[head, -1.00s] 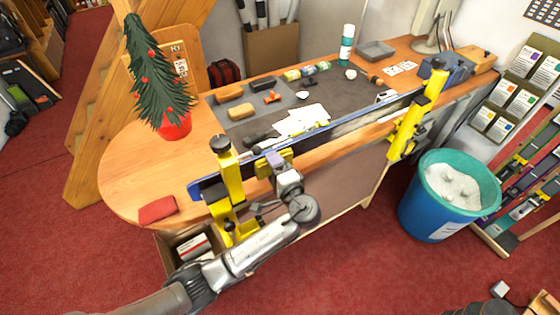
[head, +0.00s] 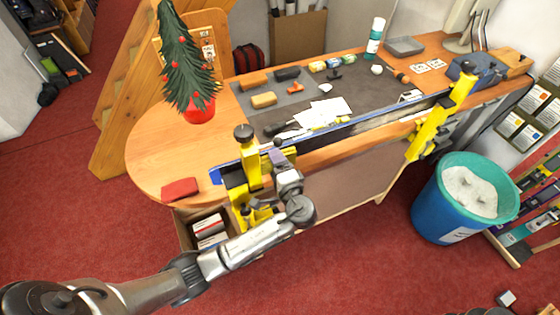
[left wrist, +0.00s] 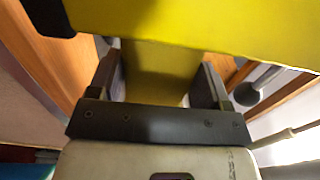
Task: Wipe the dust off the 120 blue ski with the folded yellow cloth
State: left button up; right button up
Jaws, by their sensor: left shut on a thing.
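The blue ski (head: 350,130) lies lengthwise along the bench's front edge, held in two yellow vises, left (head: 236,185) and right (head: 428,135). Its right stretch looks pale; I cannot tell whether that is dust. My left gripper (head: 281,160) is at the ski's left part, just right of the left vise. Whether the cloth touches the ski is hidden. My right gripper is out of view.
A red folded cloth (head: 180,188) lies at the bench's left end, near a small tree in a red pot (head: 199,110). Blocks, papers (head: 325,112) and a bottle (head: 375,38) are behind the ski. A teal bucket (head: 440,205) stands at the right.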

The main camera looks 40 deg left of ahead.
pick_arm(q)
jog(key=p+v, duration=0.1)
jog(key=v, duration=0.5)
dwell(0.6)
dwell(0.3)
jog(key=shift+p+v, duration=0.4)
jog(key=shift+v, duration=1.1)
jog(key=shift+f, duration=0.1)
